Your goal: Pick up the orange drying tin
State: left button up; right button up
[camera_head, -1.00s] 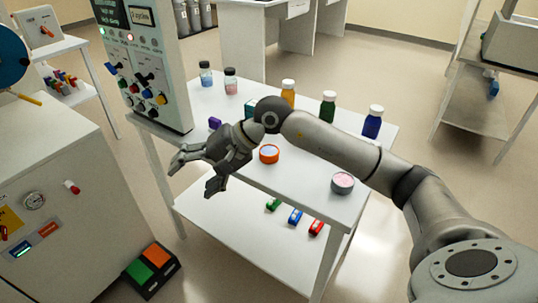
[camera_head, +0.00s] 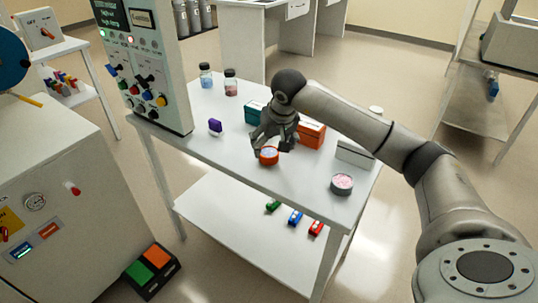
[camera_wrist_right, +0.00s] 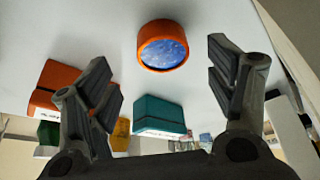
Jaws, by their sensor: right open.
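The orange drying tin (camera_head: 268,161) stands near the front edge of the white table, with blue contents showing in its top. It also shows in the right wrist view (camera_wrist_right: 160,30), ahead of the gap between the fingers. My right gripper (camera_head: 271,148) points down at the tin, with its fingers close around or just above it in the head view. In the right wrist view the gripper (camera_wrist_right: 158,68) is open, with nothing between its fingers. Whether a finger touches the tin I cannot tell. My left gripper is out of view.
Behind the gripper stand a teal box (camera_head: 254,112) and an orange box (camera_head: 312,135). A white-grey box (camera_head: 355,153) and a grey tin with pink contents (camera_head: 342,184) are to the right. A purple item (camera_head: 215,126) is left. Open tabletop (camera_head: 225,150) lies left of the tin.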

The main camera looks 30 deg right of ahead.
aim_at(269, 151)
jog(key=x, duration=0.4)
jog(key=shift+w+a+f+p, duration=0.1)
jog(key=shift+w+f+p, duration=0.05)
jog(key=shift+w+p, duration=0.2)
jog(key=shift+c, duration=0.2)
jog(key=c, duration=1.1)
